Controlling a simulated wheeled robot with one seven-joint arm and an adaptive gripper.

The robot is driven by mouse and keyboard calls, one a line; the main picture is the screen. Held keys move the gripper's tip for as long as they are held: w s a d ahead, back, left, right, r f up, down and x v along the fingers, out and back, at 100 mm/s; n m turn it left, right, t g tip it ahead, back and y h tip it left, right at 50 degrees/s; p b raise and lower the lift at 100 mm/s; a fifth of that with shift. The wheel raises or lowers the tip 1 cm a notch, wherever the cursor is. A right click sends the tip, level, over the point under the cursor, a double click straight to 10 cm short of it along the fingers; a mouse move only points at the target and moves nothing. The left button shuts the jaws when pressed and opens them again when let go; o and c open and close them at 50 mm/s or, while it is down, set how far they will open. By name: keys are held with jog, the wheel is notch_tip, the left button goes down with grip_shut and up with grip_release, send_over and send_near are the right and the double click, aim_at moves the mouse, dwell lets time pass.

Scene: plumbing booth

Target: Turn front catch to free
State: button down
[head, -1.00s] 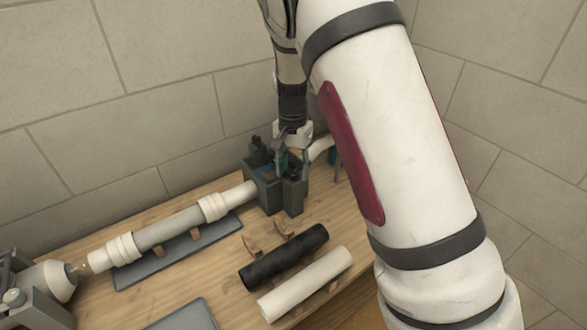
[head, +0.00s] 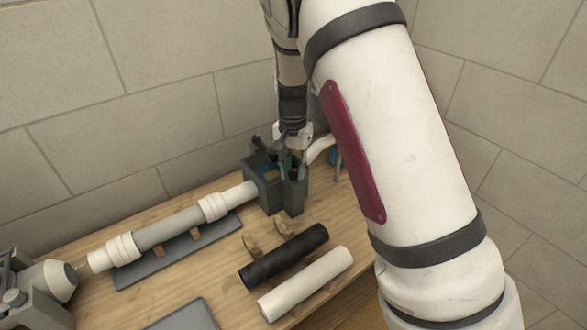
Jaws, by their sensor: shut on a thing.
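A dark grey clamp block (head: 268,190) stands at the far end of the bench, with the pipe's end entering its left side. One dark upright catch (head: 255,147) sticks up at its back left. My gripper (head: 291,160) points down over the block's right part and is shut on the front catch there. The fingers and the block's upper parts overlap, so most of this catch is hidden and its exact angle cannot be told.
A grey pipe with white collars (head: 170,230) lies along the bench towards a grey machine (head: 35,290) at the lower left. A black tube (head: 284,256) and a white tube (head: 306,284) lie in front. A white elbow (head: 321,148) is behind the block. My arm covers the right side.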

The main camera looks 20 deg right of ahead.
jog(key=n, duration=0.4)
jog(key=shift+n+b, duration=0.3)
jog(key=shift+b, duration=0.05)
jog(key=n, duration=0.4)
jog(key=shift+n+b, duration=0.3)
jog(key=n, duration=0.3)
jog(key=shift+d+n, duration=0.15)
jog(key=shift+n, duration=2.35)
jog(key=c, duration=1.3)
grip_release()
